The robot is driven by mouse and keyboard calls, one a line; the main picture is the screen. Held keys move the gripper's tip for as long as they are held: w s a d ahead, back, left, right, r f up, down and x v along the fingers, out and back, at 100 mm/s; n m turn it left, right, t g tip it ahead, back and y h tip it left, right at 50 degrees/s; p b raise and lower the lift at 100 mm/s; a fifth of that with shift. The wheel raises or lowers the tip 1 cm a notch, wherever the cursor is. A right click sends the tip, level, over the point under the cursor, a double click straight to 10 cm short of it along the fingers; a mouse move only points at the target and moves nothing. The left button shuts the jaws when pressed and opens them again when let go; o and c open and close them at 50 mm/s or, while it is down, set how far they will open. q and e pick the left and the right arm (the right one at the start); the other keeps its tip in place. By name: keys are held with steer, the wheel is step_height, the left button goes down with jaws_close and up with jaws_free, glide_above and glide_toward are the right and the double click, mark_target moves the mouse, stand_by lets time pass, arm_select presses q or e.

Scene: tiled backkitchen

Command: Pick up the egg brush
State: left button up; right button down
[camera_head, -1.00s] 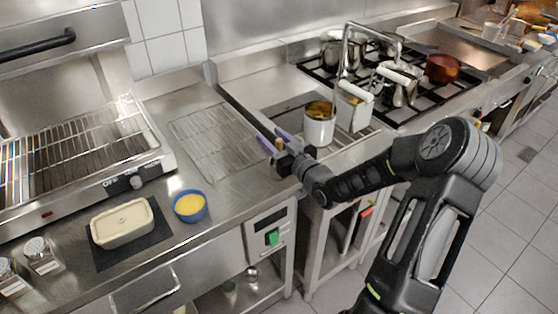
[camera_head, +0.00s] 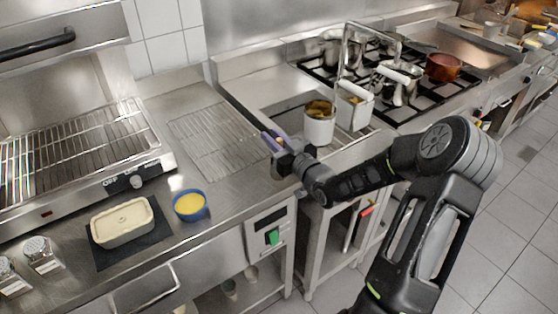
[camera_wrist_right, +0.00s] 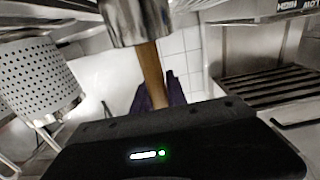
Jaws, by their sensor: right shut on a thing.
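My right gripper (camera_head: 270,141), with purple fingertips, is over the steel counter near the right edge of the wire rack. In the right wrist view its fingers are shut on the wooden handle of the egg brush (camera_wrist_right: 152,72). A shiny metal collar (camera_wrist_right: 138,20) of the brush fills the top of that view, and its bristles are not seen. In the head view the brush is mostly hidden by the gripper. I cannot tell whether the brush touches the counter. My left gripper is not in view.
A wire rack (camera_head: 215,140) lies on the counter. A blue bowl of yellow liquid (camera_head: 190,207) and a dish of dough (camera_head: 122,223) stand nearer. White perforated baskets (camera_head: 319,128) hang right of the gripper. A stove with pots (camera_head: 400,85) lies beyond.

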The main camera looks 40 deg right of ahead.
steer(key=shift+r, duration=0.15)
stand_by(0.3)
step_height(320, 180, up, 10)
steer(key=shift+b, duration=0.45)
stand_by(0.6)
